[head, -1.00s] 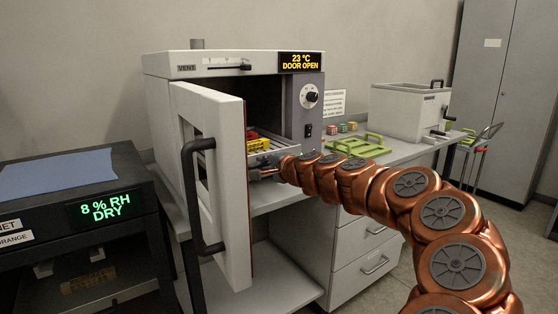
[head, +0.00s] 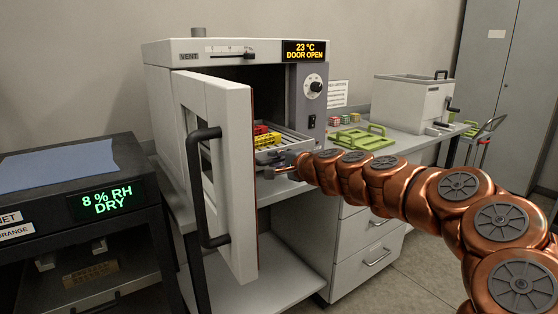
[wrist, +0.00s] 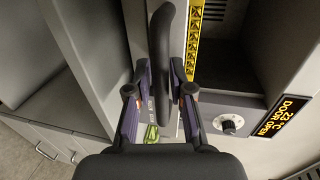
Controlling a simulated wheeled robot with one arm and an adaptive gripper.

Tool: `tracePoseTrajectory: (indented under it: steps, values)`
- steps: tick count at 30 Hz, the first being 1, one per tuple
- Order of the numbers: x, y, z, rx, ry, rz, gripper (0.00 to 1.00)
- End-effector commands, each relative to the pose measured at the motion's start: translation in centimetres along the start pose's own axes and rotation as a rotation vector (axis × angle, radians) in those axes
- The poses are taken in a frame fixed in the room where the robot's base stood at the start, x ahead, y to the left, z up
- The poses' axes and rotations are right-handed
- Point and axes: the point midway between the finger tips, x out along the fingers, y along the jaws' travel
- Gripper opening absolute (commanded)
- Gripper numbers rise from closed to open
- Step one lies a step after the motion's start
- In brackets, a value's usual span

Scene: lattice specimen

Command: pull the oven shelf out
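The oven (head: 225,48) stands on the bench with its door (head: 228,165) swung open to the left. The grey oven shelf (head: 296,141) carries red and yellow pieces and sticks out a little at the opening. My gripper (head: 268,173) is at the shelf's front, just right of the door's edge. In the wrist view, a dark bar, seemingly the shelf's handle (wrist: 162,50), runs between the two fingers of my gripper (wrist: 160,75), which look closed on either side of it. The exact finger contact is hard to see. The head view does not show the handle clearly.
The door's black handle (head: 203,185) juts forward on the left. A black cabinet (head: 70,215) with a blue cloth stands at left. Green frames (head: 362,138), small coloured blocks (head: 346,120) and a white box (head: 412,102) are on the bench at right. Open floor lies front right.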

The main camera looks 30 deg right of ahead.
Motion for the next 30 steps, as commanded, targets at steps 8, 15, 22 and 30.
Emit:
tracePoseTrajectory:
  steps: [8, 15, 22, 30]
  values:
    - [-0.1, -0.1, -0.1, 0.0, 0.003, -0.001, 0.4]
    - [-0.3, -0.1, -0.2, 0.0, 0.004, -0.002, 0.4]
    - [-2.3, -0.2, -0.4, 0.001, 0.007, -0.003, 0.4]
    - [-5.8, -0.1, -0.3, 0.0, 0.009, -0.003, 0.4]
